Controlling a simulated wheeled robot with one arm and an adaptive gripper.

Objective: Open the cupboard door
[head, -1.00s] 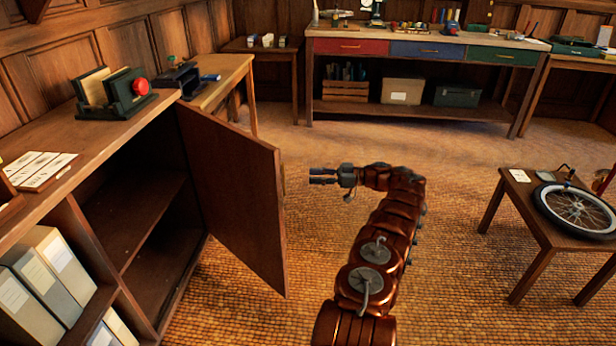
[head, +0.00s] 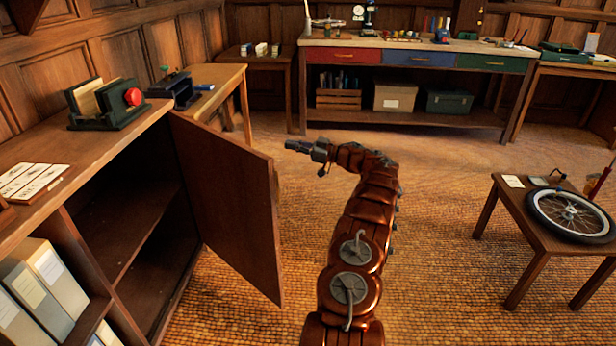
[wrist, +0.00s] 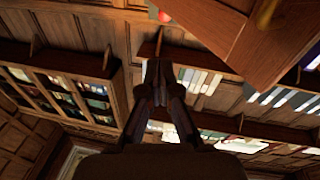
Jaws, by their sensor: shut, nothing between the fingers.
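The cupboard door (head: 228,205) is a brown wooden panel, hinged at its left edge and standing wide open in the head view. The dark inside of the cupboard (head: 128,225), with a shelf, shows to its left. My gripper (head: 290,145) is shut and empty, just right of the door's upper right corner and apart from it as far as I can see. In the wrist view the fingers (wrist: 157,68) are together. A wooden panel with a brass-coloured piece, perhaps the door and its handle, shows at the upper right there (wrist: 215,30).
A low table (head: 530,215) with a wheel (head: 570,212) stands at the right. A workbench (head: 420,110) with coloured drawers is at the back. Binders (head: 45,280) fill the shelf left of the cupboard. The carpet between door and low table is clear apart from my arm.

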